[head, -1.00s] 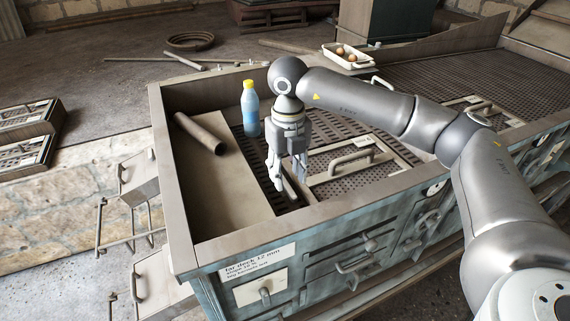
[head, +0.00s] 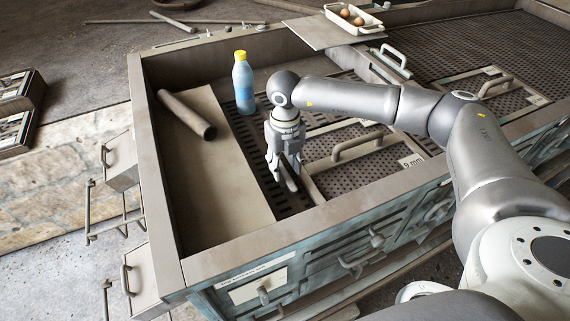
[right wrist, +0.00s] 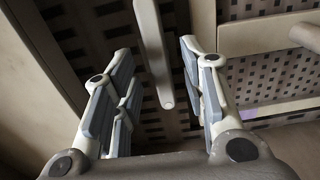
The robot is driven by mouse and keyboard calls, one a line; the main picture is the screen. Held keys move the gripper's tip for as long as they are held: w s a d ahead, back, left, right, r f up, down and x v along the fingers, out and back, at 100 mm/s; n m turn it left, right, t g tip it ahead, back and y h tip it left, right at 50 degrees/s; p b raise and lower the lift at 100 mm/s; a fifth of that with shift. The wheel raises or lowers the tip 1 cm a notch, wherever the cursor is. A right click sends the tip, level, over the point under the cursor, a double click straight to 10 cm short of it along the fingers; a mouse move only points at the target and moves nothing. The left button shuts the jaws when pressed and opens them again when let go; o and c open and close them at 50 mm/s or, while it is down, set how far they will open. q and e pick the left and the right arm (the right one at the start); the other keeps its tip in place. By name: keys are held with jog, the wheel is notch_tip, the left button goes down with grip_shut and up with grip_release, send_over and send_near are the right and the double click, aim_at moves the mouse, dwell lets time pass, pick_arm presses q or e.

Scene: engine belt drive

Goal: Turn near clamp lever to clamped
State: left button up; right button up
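The near clamp lever (head: 287,183) is a slim grey bar on the slotted strip of the deck, beside the framed screen panel. In the right wrist view the lever (right wrist: 155,58) runs away from the camera, its rounded end toward me. My right gripper (head: 283,178) points down at the lever and partly hides it. In the right wrist view my right gripper (right wrist: 158,67) is open, with finger pads on both sides of the lever. Gaps show between the pads and the bar. My left gripper is not in view.
A framed screen panel with a handle (head: 357,146) lies right of the gripper. A blue bottle with a yellow cap (head: 244,84) stands behind it. A brown tube (head: 187,114) lies on the plain plate at left. A white tray (head: 355,20) with brown balls stands at the back.

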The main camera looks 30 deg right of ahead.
jog(key=shift+f, duration=1)
jog(key=c, duration=0.5)
grip_shut()
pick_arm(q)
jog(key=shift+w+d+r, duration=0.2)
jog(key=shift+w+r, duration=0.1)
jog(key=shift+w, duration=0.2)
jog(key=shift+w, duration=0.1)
